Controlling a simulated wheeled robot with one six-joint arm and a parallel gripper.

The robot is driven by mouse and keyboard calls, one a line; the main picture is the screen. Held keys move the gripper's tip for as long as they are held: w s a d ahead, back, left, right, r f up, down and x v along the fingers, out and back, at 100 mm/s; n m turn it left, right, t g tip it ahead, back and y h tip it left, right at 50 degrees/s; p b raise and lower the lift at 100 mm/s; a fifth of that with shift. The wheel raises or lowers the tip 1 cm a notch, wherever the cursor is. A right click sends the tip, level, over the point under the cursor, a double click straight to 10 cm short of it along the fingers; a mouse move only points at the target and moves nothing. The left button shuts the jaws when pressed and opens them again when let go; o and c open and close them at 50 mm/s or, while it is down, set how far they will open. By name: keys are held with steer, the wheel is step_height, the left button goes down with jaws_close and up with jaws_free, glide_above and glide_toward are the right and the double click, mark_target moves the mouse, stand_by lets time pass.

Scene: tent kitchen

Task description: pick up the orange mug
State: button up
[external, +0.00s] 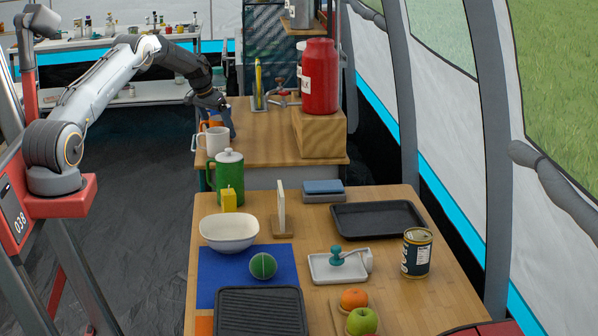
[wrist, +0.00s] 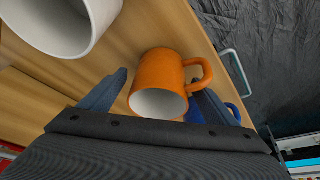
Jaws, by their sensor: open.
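The orange mug (wrist: 160,76) stands on the wooden counter in the wrist view, its white inside facing the camera and its handle to the right. In the external view only a bit of the orange mug (external: 212,123) shows behind the white mug (external: 216,141). My gripper (wrist: 163,98) is open, with one finger left of the mug and the other at its right, overlapping the handle's lower side. The fingers appear to straddle the mug; I cannot tell whether they touch it. In the external view my gripper (external: 226,120) reaches down at the counter's left edge.
The white mug (wrist: 62,22) stands close by at upper left in the wrist view. A blue mug (wrist: 233,113) is partly hidden behind the right finger. A green lidded pot (external: 229,176) stands nearer the camera. A red canister (external: 319,78) is on a wooden block to the right.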

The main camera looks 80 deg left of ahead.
steer(key=c, duration=1.2)
